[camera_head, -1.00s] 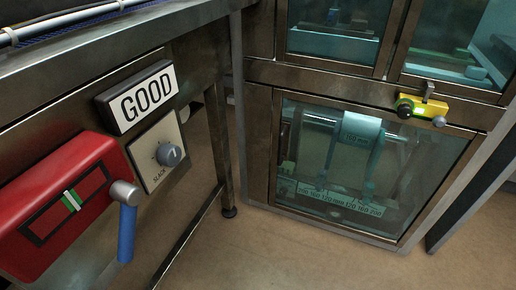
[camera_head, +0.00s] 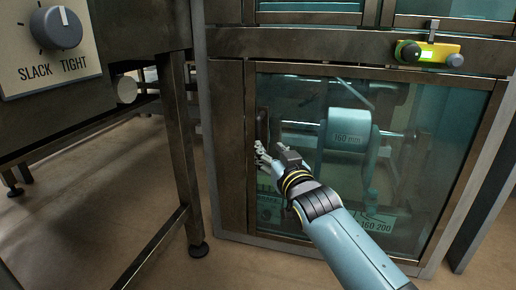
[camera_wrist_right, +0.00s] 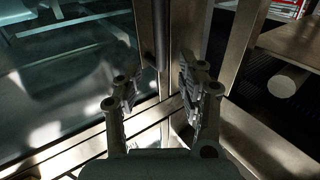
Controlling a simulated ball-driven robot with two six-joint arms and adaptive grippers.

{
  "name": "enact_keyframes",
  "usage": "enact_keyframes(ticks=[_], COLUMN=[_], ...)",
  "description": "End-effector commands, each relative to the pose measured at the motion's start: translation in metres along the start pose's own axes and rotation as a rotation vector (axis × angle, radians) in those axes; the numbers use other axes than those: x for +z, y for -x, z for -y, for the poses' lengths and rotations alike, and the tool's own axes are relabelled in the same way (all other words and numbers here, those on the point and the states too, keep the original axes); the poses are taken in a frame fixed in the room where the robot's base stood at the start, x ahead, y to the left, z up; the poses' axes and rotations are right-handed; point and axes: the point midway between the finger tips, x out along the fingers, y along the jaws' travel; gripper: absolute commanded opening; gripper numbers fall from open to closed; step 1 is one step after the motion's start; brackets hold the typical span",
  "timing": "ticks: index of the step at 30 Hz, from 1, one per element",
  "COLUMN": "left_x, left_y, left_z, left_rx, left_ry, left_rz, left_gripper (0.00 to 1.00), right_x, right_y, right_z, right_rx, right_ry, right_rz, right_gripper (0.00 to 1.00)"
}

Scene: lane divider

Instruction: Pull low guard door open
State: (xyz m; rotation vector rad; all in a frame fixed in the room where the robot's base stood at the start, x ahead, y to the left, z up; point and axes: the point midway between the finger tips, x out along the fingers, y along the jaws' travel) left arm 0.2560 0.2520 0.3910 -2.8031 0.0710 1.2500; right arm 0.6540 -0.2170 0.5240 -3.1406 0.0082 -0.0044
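The low guard door (camera_head: 420,235) is a glazed panel in a brown metal frame, and it looks shut in the head view. A dark upright handle (camera_head: 262,125) sits at its left side. My right gripper (camera_head: 262,156) is in front of the door, at the handle's lower end. In the right wrist view the fingers (camera_wrist_right: 160,90) are spread apart with nothing between their tips. The dark upright handle (camera_wrist_right: 161,35) shows ahead of the gap; contact cannot be told. My left gripper is not in view.
A yellow latch unit (camera_head: 428,53) with knobs is on the rail above the door. Left stands a metal bench leg (camera_head: 182,150) beside the cabinet, with a slack/tight dial (camera_head: 57,28) above. Floor in front is clear.

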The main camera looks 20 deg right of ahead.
Motion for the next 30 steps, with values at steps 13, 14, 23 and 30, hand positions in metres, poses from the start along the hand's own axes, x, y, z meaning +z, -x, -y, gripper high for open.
enact_keyframes(ticks=[13,14,23,30], left_x=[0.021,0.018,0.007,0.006], left_y=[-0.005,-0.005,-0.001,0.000], left_z=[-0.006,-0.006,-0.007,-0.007], left_rx=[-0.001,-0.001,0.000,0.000], left_ry=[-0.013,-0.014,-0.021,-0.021], left_rz=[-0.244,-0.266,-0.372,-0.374], left_gripper=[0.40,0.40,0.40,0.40], right_x=[0.003,0.004,0.001,0.000], right_y=[-0.080,-0.083,-0.101,-0.101], right_z=[0.000,0.000,0.000,0.000], right_rx=[0.000,0.000,0.000,0.000], right_ry=[0.001,0.001,0.001,0.001], right_rz=[0.003,0.004,0.003,0.003], right_gripper=[0.40,0.40,0.40,0.37])
